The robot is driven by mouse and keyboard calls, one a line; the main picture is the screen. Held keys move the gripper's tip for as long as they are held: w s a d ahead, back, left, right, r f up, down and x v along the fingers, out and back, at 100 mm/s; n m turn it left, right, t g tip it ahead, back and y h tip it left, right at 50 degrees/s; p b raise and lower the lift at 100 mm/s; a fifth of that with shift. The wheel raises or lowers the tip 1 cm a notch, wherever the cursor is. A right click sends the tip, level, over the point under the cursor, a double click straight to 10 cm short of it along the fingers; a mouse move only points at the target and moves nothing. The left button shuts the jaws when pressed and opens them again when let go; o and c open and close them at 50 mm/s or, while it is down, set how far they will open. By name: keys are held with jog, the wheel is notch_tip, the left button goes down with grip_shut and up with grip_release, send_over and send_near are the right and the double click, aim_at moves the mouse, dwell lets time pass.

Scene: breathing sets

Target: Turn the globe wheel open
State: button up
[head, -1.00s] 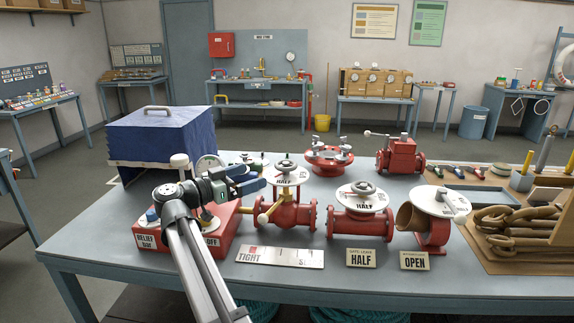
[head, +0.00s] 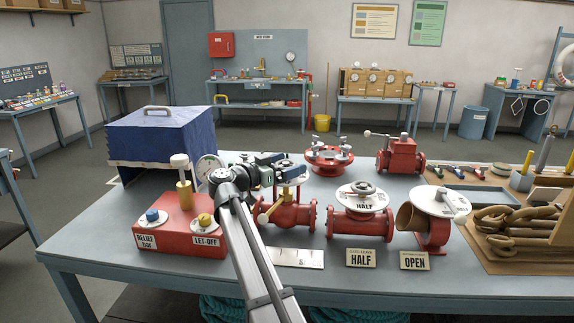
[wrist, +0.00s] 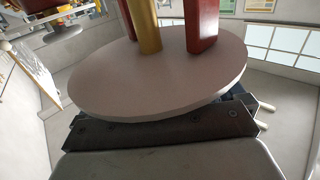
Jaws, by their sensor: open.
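Three red valves stand in a row on the bench; no name label shows which is the globe valve. The left valve (head: 290,217) has a yellow stem and a top wheel, now mostly hidden behind my gripper (head: 285,167). My gripper is open at the level of that wheel; whether its fingers touch the rim I cannot tell. In the wrist view a pale round disc (wrist: 165,75) with a gold stem and red posts fills the middle, close to my gripper. The middle valve (head: 361,222) has a white dial and a small grey handwheel (head: 363,188).
A red box (head: 178,232) with knobs and a gauge stands at left, before a blue covered case (head: 160,138). The right valve (head: 432,232) and a chain tray (head: 515,262) lie right.

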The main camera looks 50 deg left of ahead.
jog(key=shift+w, duration=0.15)
jog(key=c, duration=1)
jog(key=shift+o, duration=0.2)
jog(key=shift+d+n+y, duration=0.15)
jog(key=shift+n+y, duration=0.75)
jog(key=shift+y, duration=0.6)
jog(key=shift+a+n+g+y, duration=0.2)
jog(key=shift+n+g+y, duration=0.5)
jog(key=shift+n+y, duration=1.05)
jog(key=shift+m+y, duration=0.35)
jog(key=o, duration=1)
jog(key=shift+c, duration=0.2)
jog(key=shift+r, duration=0.15)
